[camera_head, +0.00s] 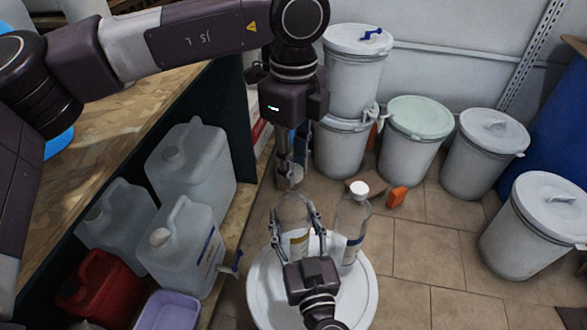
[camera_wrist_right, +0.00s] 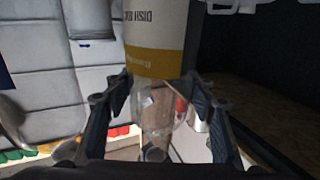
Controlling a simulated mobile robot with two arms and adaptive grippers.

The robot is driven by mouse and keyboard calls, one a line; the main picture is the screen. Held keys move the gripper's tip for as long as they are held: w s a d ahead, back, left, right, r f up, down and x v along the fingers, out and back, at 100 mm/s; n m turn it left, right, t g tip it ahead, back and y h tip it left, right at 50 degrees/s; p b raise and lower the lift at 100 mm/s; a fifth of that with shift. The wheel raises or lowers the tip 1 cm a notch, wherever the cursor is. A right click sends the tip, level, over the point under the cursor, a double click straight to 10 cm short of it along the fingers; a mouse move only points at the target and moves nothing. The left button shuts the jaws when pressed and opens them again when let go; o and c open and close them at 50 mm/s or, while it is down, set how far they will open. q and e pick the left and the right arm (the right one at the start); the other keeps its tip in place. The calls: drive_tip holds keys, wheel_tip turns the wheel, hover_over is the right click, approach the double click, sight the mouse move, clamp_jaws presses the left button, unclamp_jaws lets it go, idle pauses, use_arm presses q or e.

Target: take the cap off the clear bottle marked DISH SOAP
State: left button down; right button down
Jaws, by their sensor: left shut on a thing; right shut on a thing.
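The clear bottle marked DISH SOAP (camera_head: 293,210) stands on the white drum lid (camera_head: 262,285), with a white and yellow label. My right gripper (camera_head: 296,226) is shut around its body, one finger on each side. In the right wrist view, the DISH SOAP label (camera_wrist_right: 155,42) appears upside down beyond the right gripper's fingers (camera_wrist_right: 160,95). My left gripper (camera_head: 291,172) points down over the bottle's top and is shut at the cap. The cap is mostly hidden by the fingers, so I cannot tell whether it still touches the neck.
A second clear bottle (camera_head: 352,218) with a white cap stands close on the right. White lidded drums (camera_head: 480,150) line the wall. Clear jugs (camera_head: 190,165), a red jug (camera_head: 98,285) and a lilac tub (camera_head: 165,312) are at left. An orange object (camera_head: 397,197) lies on the floor.

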use_arm(q)
wheel_tip(320, 180, up, 2)
drive_tip(key=shift+r, duration=0.2)
use_arm(e)
drive_tip(key=c, duration=0.8)
unclamp_jaws()
